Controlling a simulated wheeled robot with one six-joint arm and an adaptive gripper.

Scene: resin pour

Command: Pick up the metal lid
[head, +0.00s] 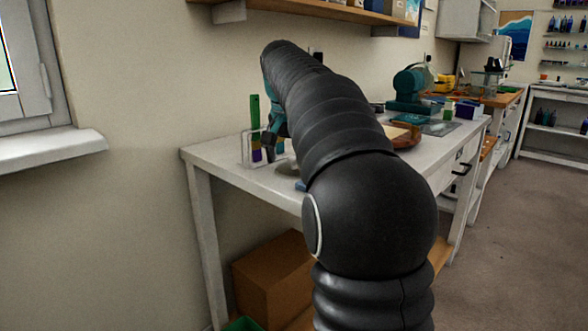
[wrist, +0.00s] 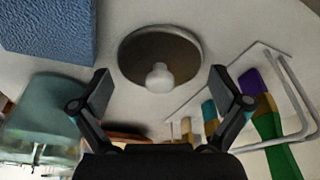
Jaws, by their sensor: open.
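The metal lid (wrist: 190,47) is a round, dark disc with a paler rim and a whitish knob (wrist: 160,78). It lies on the white workbench, in the upper middle of the wrist view. In the head view the lid (head: 286,168) shows only in part beside my arm. My gripper (wrist: 161,84) is open, with one finger on each side of the knob in the picture and nothing between them. I cannot tell the gap in depth to the knob. In the head view my gripper (head: 272,143) is partly hidden by my arm.
A rack (wrist: 300,92) with several coloured-handled tools stands close right of the lid in the wrist view. A blue block (wrist: 45,28) lies left. A teal object (wrist: 45,105) is at lower left. The white bench (head: 222,160) has bare room at its left end.

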